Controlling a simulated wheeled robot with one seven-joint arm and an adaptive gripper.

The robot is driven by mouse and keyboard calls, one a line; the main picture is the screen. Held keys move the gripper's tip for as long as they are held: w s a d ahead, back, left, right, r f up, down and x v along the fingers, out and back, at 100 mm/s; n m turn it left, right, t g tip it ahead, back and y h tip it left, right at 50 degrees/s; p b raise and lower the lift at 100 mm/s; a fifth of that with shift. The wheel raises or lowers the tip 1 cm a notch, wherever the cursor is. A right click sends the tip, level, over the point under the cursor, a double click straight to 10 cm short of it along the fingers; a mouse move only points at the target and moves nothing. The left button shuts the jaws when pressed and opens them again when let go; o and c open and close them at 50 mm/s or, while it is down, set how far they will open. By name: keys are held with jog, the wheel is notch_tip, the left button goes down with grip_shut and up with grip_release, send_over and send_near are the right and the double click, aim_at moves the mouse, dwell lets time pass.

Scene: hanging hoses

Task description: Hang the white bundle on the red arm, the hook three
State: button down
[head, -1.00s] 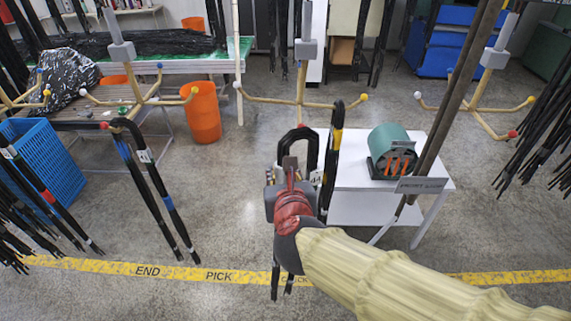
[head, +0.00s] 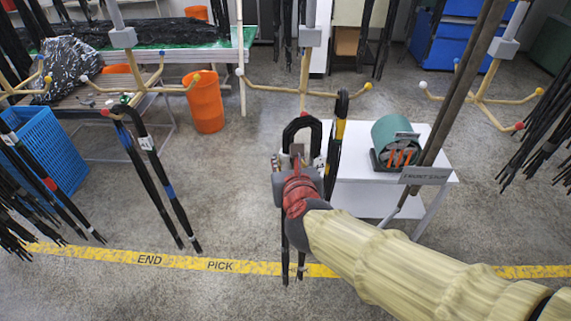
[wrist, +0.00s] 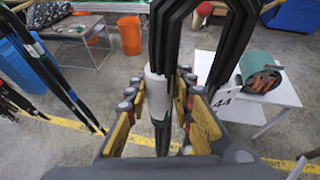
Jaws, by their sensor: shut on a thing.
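The white bundle shows as black bent hoses with a white band (wrist: 156,90) in the wrist view. Its dark loop (head: 302,122) is in the middle of the head view, its ends hanging down. My gripper (head: 297,172) is shut around it below the bend; the fingers (wrist: 158,105) flank the band in the wrist view. The middle rack (head: 303,95) has a white-tipped arm to the left and a yellow-tipped arm to the right. Contact between bundle and red arm cannot be told.
Another dark bundle with a yellow band (head: 339,130) hangs close at the right. A bundle with blue bands (head: 143,145) hangs on the left rack (head: 135,85). A white table (head: 375,195) with a green drum (head: 392,135) stands behind. Floor at the front left is clear.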

jog(key=shift+w+b, duration=1.2)
jog(key=shift+w, duration=5.9)
notch_tip(320, 180, down, 7)
jog(key=w+b, duration=0.2)
jog(key=b, duration=0.6)
jog(key=shift+w+d, duration=0.25)
jog(key=shift+w, duration=0.15)
jog(key=shift+f, duration=0.15)
jog(key=c, duration=1.8)
grip_release()
jog(key=o, duration=0.3)
jog(key=shift+f, duration=0.15)
jog(key=shift+o, duration=0.2)
